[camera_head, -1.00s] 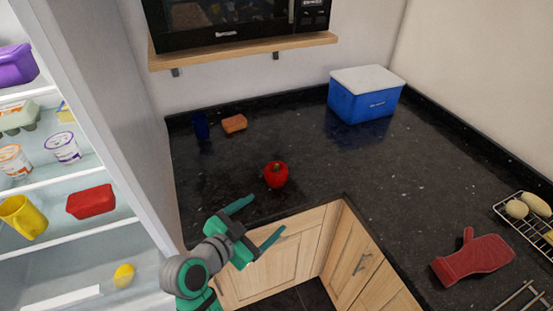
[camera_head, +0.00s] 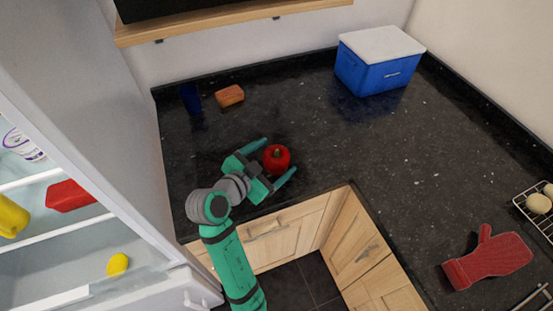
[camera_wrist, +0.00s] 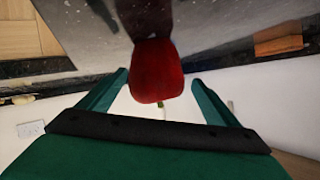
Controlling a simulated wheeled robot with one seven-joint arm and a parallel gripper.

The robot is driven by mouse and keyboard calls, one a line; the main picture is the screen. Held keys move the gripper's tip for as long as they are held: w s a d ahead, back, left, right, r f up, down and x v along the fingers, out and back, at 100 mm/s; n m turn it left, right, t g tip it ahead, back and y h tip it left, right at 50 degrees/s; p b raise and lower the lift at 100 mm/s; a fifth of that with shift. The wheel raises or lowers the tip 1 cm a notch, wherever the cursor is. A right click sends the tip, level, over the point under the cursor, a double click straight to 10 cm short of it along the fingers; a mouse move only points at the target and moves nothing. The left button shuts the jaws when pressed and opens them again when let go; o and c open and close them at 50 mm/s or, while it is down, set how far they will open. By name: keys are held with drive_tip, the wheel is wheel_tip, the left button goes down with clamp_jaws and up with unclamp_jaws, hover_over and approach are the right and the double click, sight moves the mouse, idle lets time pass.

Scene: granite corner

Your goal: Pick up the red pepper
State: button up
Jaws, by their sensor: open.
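The red pepper (camera_head: 277,158) sits upright on the dark granite counter (camera_head: 330,140), near its front edge. My gripper (camera_head: 280,160) is open, with its two green fingers on either side of the pepper in the head view. In the wrist view the pepper (camera_wrist: 157,72) shows between and a little beyond the fingertips (camera_wrist: 158,78), with a gap on each side. Its green stem shows below it there. I see no finger touching it.
An orange sponge (camera_head: 229,96) and a dark blue cup (camera_head: 190,97) stand behind the gripper. A blue cooler box (camera_head: 375,75) is at the back, a red oven mitt (camera_head: 488,258) at right. The open fridge (camera_head: 90,130) is at left. The counter's middle is clear.

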sight(283, 153)
drive_tip(key=shift+x, duration=2.55)
drive_tip(key=shift+s+d+f, duration=0.15)
drive_tip(key=shift+f, duration=0.05)
drive_tip(key=shift+c, duration=0.7)
drive_tip(key=c, duration=1)
drive_tip(key=shift+r, duration=0.1)
drive_tip(key=shift+c, duration=0.2)
